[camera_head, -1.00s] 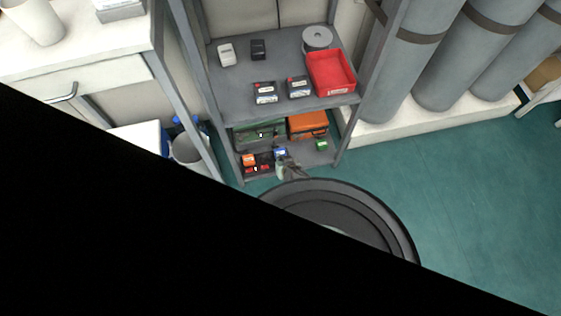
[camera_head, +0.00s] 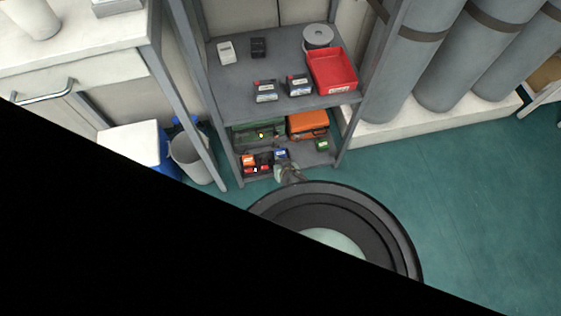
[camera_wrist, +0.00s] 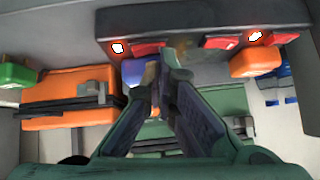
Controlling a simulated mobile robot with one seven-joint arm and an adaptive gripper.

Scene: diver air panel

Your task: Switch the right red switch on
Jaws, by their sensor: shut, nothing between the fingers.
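Two red switches sit side by side on a dark strip on the low shelf. The right red switch shows in the head view (camera_head: 265,167) and, with the picture turned around, as the left one in the wrist view (camera_wrist: 147,48). The left red switch (camera_wrist: 220,43) is at the right there. A bright red-white glow shows at the outer end of each switch in the wrist view. My gripper (camera_wrist: 164,60) is shut and empty. Its fingertips are at the inner end of the right switch; I cannot tell whether they touch. In the head view my gripper (camera_head: 279,165) is small.
An orange case (camera_head: 308,124) and a green case (camera_head: 258,133) stand behind on the low shelf. A blue-topped item (camera_head: 281,155) and a small green box (camera_head: 322,144) are nearby. The upper shelf (camera_head: 235,85) overhangs them. The teal floor (camera_head: 450,180) at right is clear.

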